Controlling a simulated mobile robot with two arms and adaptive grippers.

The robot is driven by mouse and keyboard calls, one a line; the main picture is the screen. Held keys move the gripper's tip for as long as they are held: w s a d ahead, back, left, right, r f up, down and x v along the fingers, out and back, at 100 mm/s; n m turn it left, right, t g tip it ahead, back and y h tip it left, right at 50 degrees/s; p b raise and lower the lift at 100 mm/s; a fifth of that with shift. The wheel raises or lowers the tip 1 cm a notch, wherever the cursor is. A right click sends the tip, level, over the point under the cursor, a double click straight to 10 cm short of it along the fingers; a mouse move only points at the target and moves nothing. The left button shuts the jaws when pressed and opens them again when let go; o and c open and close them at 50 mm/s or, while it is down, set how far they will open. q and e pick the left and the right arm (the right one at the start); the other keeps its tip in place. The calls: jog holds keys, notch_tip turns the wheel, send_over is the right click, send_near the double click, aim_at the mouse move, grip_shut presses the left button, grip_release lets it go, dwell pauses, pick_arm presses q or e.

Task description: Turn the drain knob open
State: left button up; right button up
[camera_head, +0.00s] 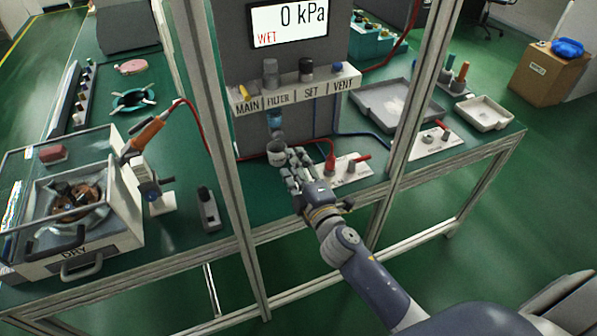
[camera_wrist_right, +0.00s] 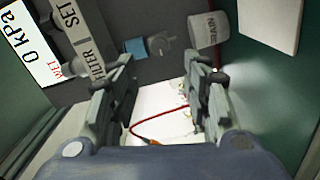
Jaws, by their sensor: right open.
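The blue filter bowl (camera_head: 274,118) hangs under the panel's FILTER label. A small grey knob (camera_head: 276,134), apparently the drain knob, sits below it. In the right wrist view the grey knob (camera_wrist_right: 161,43) is at the end of the blue bowl (camera_wrist_right: 135,46), beyond the fingertips. A pale cup (camera_head: 277,152) stands under the knob; it reads DRAIN in the right wrist view (camera_wrist_right: 208,32). My right gripper (camera_head: 296,162) is open and empty, just to the right of the cup; its fingers (camera_wrist_right: 157,75) are spread. The left gripper is out of view.
The display (camera_head: 289,22) reads 0 kPa and WET. Aluminium posts (camera_head: 407,115) flank the panel. A white plate with red levers (camera_head: 345,170) lies right of the gripper. A red cable (camera_wrist_right: 165,118) shows between the fingers. A DRY machine (camera_head: 85,250) stands left.

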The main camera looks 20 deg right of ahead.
jog(key=shift+s, duration=1.15)
jog(key=shift+d, duration=0.1)
